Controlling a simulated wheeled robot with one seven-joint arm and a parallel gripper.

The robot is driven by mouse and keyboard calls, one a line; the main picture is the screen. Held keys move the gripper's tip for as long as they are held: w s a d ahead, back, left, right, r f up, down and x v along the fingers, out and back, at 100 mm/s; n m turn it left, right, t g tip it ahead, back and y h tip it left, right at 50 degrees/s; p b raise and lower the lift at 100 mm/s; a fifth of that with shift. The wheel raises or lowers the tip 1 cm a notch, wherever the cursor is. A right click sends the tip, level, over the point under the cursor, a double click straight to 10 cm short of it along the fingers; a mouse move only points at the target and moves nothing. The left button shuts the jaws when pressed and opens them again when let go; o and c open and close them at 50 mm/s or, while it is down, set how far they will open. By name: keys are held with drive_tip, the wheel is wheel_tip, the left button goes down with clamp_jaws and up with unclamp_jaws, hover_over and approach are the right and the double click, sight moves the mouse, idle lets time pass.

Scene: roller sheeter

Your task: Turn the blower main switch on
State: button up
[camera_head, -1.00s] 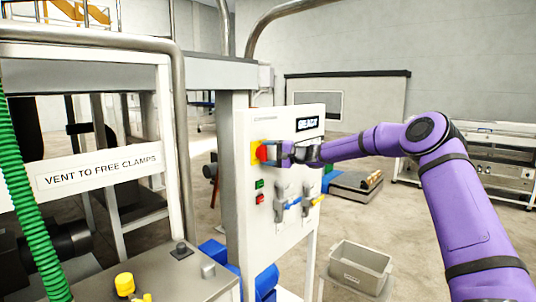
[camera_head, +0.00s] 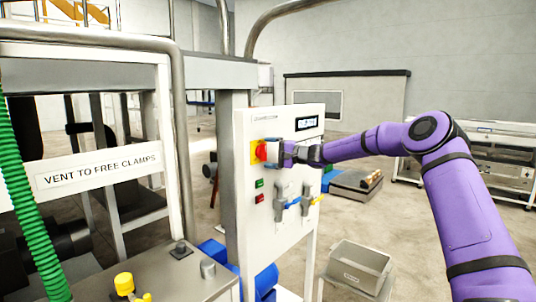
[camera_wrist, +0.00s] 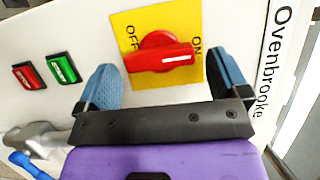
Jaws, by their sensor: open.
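The blower main switch is a red rotary handle (camera_head: 261,151) on a yellow plate (camera_head: 254,159), high on the white panel (camera_head: 259,217). In the wrist view, the red handle (camera_wrist: 158,57) lies level between the OFF and ON labels. Its white mark points right, at the ON side. My gripper (camera_head: 279,155) is in front of the switch.
A small display (camera_head: 307,123) sits above the switch. Green (camera_head: 259,183) and red (camera_head: 259,198) buttons are below it, with grey valves (camera_head: 281,196) bearing blue and yellow handles. A grey crate (camera_head: 357,268) stands right of the panel.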

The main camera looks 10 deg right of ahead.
drive_tip(key=v, duration=1)
drive_tip(key=shift+a, duration=0.1)
idle(0.4)
drive_tip(key=s+a+r+n+g+h, duration=0.1)
drive_tip(key=s+a+n+g+h, duration=0.25)
drive_tip(key=s+a, duration=0.5)
drive_tip(key=s+a+r+n+g+h, duration=0.25)
drive_tip(key=s+a+h, duration=0.2)
drive_tip(key=s, duration=0.75)
drive_tip(key=s+d+h, duration=0.2)
drive_tip(key=s+d, duration=0.1)
drive_tip(key=s, duration=0.9)
drive_tip(key=s+d+t+h, duration=0.1)
drive_tip(key=s+d+h, duration=0.1)
drive_tip(key=s, duration=1)
drive_tip(key=s+d+h, duration=0.3)
drive_tip(key=s+d, duration=0.2)
drive_tip(key=s, duration=0.8)
drive_tip(key=shift+t, duration=0.3)
